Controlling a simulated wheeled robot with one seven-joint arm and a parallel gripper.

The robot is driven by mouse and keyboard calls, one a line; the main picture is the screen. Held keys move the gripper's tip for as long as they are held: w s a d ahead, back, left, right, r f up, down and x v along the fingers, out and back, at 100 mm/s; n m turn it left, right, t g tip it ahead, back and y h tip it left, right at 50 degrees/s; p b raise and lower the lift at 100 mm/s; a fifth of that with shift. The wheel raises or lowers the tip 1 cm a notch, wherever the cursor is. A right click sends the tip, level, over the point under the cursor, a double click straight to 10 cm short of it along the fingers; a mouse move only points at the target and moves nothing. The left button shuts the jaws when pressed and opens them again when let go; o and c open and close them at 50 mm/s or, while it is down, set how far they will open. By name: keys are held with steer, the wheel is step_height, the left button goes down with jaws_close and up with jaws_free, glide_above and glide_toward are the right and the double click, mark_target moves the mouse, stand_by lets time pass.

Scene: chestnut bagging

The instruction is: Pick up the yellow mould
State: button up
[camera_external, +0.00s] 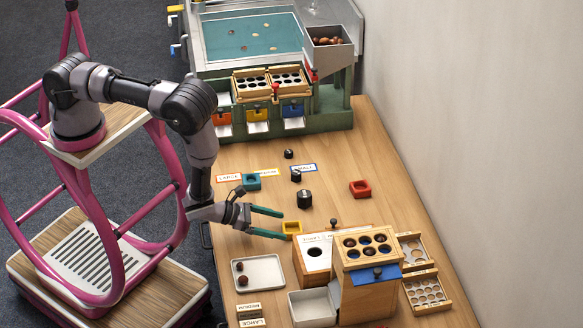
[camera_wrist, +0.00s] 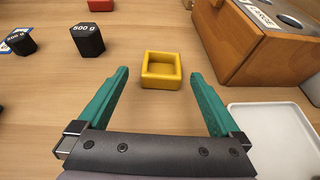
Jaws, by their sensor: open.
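The yellow mould (camera_wrist: 161,83) is a small square block with a square hollow, lying flat on the wooden table. In the external view the yellow mould (camera_external: 292,225) sits near the wooden box, just beyond my gripper's fingertips. My gripper (camera_external: 268,223) is open, with two teal fingers spread apart. In the wrist view my gripper (camera_wrist: 160,88) has one finger on either side of the mould, with clear gaps to both; nothing is held. I cannot tell how high the fingers are above the table.
A wooden box (camera_wrist: 255,50) stands right of the mould, and a white tray (camera_wrist: 250,115) lies near the right finger. Black weights (camera_wrist: 88,39) stand to the left. A red mould (camera_external: 360,187) and a teal mould (camera_external: 251,181) lie farther off. Bare table surrounds the yellow mould.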

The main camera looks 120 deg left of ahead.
mark_target(289, 227)
steer(key=x, duration=0.4)
steer(key=shift+w, duration=0.25)
steer(key=shift+c, duration=0.3)
steer(key=shift+a, duration=0.1)
steer(key=c, duration=1.4)
steer(key=shift+o, duration=0.2)
steer(key=shift+r, duration=0.15)
